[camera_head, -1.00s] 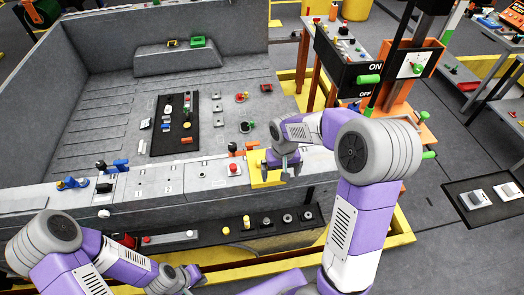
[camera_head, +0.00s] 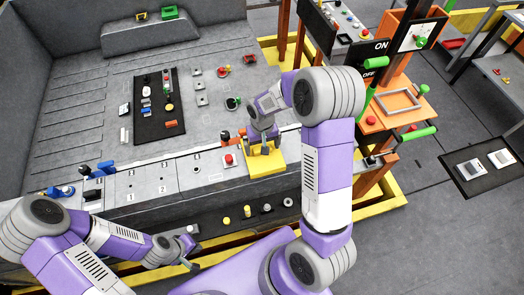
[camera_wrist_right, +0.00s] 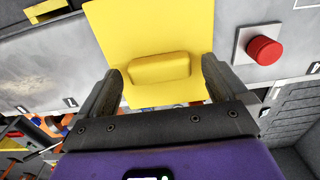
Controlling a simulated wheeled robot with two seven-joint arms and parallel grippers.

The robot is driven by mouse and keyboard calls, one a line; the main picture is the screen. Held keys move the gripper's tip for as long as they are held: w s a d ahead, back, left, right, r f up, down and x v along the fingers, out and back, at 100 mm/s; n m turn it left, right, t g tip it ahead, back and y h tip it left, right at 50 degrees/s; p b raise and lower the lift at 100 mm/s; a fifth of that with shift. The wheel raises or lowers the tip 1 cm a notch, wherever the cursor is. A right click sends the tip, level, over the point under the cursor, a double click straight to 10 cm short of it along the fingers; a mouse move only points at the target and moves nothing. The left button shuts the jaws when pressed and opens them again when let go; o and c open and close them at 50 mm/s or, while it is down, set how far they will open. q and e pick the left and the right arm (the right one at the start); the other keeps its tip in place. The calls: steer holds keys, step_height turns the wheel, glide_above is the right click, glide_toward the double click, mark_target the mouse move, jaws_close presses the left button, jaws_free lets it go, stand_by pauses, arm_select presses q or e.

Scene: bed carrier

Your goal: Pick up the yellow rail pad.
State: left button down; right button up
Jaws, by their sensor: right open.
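The yellow rail pad (camera_head: 267,167) sits on the front rail of the grey bed, a flat plate with a raised block on it. In the right wrist view the pad (camera_wrist_right: 150,30) fills the upper middle. My right gripper (camera_head: 262,148) is at the pad in the head view. In the wrist view its open fingers (camera_wrist_right: 162,70) stand on either side of the raised block, with gaps visible. My left gripper (camera_head: 190,248) is in front of the bed, low and left of the pad, with its fingers apart and nothing between them.
A red button (camera_head: 229,159) is on the rail just left of the pad. An orange post stand (camera_head: 400,90) with green handles is to the right.

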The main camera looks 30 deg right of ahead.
steer(key=shift+f, duration=0.3)
steer(key=c, duration=1.1)
steer(key=shift+r, duration=0.1)
step_height(320, 180, up, 10)
